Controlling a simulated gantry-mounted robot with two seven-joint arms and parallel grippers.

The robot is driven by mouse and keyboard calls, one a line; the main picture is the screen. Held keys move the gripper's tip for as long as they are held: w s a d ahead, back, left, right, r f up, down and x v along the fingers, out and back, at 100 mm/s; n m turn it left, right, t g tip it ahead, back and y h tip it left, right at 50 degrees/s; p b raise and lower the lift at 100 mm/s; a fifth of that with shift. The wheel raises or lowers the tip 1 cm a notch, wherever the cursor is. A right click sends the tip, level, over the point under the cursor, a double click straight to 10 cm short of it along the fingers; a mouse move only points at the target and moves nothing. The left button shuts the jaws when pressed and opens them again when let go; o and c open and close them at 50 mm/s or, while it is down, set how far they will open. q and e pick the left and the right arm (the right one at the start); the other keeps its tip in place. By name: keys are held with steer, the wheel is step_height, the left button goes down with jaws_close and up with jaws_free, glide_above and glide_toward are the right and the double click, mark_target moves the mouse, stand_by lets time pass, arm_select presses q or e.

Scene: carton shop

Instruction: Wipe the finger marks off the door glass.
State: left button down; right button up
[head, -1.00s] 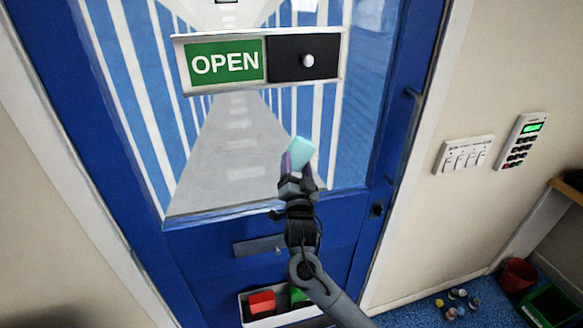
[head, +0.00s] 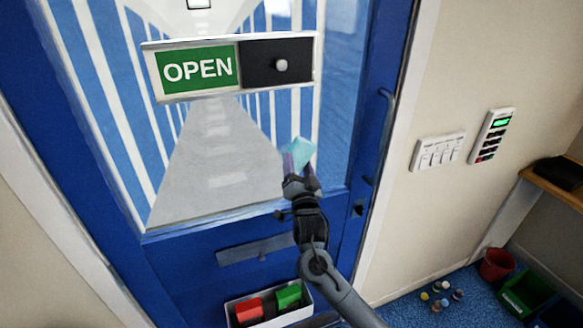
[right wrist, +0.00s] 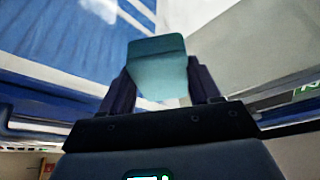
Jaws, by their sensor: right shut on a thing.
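The blue door's glass pane (head: 205,170) fills the upper door, with a striped corridor showing in it. My right gripper (head: 299,168) is shut on a pale teal cloth or pad (head: 302,151), in front of the pane's lower right part. The teal pad also shows in the right wrist view (right wrist: 158,67), between the dark fingers of the right gripper (right wrist: 160,90). I cannot tell whether it touches the glass. No finger marks are clear in the head view; a pale blurred patch (right wrist: 102,9) at the wrist view's top left may be a mark or reflection. My left gripper is not in view.
An OPEN sign with a slider (head: 232,68) crosses the upper glass. A door handle (head: 386,125) is on the right. A letter slot (head: 258,250) and a tray (head: 268,318) with red and green blocks are below. Switches (head: 437,152) and a keypad (head: 491,135) are on the wall.

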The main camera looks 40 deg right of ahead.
stand_by(0.3)
steer(key=shift+s+a+p, duration=0.3)
steer(key=shift+s+p, duration=0.1)
steer(key=shift+s, duration=0.35)
steer(key=s, duration=0.1)
steer(key=s+a, duration=0.1)
steer(key=s+p, duration=0.1)
steer(key=s, duration=0.1)
steer(key=shift+a, duration=0.3)
steer(key=shift+s, duration=0.15)
steer(key=s, duration=0.1)
steer(key=s+a+p, duration=0.1)
steer(key=shift+s+a, duration=0.1)
steer(key=shift+s, duration=0.2)
steer(key=shift+w+f, duration=0.1)
